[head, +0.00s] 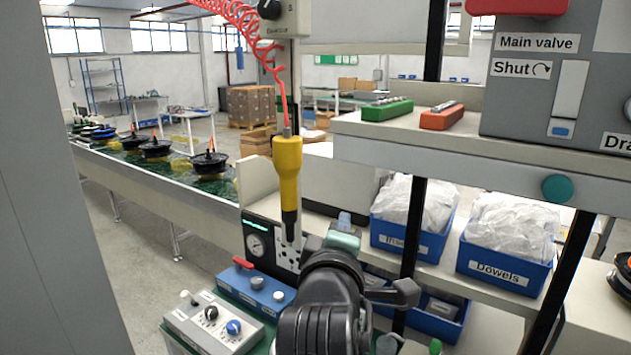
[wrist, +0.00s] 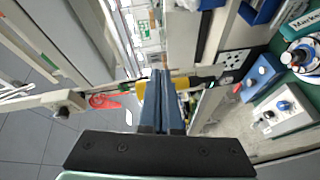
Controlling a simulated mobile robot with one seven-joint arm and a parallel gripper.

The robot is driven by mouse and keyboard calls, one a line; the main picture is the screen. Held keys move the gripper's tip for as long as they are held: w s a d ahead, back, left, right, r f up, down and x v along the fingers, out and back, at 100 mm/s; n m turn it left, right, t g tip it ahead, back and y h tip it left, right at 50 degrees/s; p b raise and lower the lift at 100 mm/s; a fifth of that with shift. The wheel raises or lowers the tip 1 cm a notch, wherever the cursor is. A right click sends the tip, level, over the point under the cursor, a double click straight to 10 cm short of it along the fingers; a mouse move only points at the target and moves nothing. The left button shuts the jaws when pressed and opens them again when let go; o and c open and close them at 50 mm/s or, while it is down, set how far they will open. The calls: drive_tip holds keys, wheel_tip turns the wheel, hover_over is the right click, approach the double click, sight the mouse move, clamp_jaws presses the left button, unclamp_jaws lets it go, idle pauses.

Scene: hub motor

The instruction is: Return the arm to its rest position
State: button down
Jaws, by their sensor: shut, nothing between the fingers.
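My gripper (wrist: 160,75) shows in the wrist view with its two blue fingers together and nothing between them. In the head view my dark arm (head: 325,300) reaches up from the bottom middle and hides most of the gripper. A yellow power screwdriver (head: 287,172) hangs upright on a coiled red hose just left of and beyond the arm's end. In the wrist view parts of the yellow tool (wrist: 181,83) show on both sides of the fingers, which hide its middle. I cannot tell whether they touch it.
A blue control box (head: 255,288) and a grey knob box (head: 212,320) stand left of my arm. Blue bins (head: 505,272) of bagged parts are at right, under a shelf (head: 470,165) with a green and an orange holder. A conveyor (head: 185,200) runs behind at left.

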drive_tip(key=s+a+r+m+t+y+b, duration=0.2)
drive_tip(key=s+r+m+t, duration=0.8)
drive_tip(key=s+r, duration=1.2)
drive_tip(key=a+r+m, duration=0.1)
drive_tip(key=m, duration=0.2)
drive_tip(key=shift+s+a+r+t+y, duration=0.2)
drive_tip(key=shift+a+t+y, duration=0.1)
drive_tip(key=shift+a, duration=0.1)
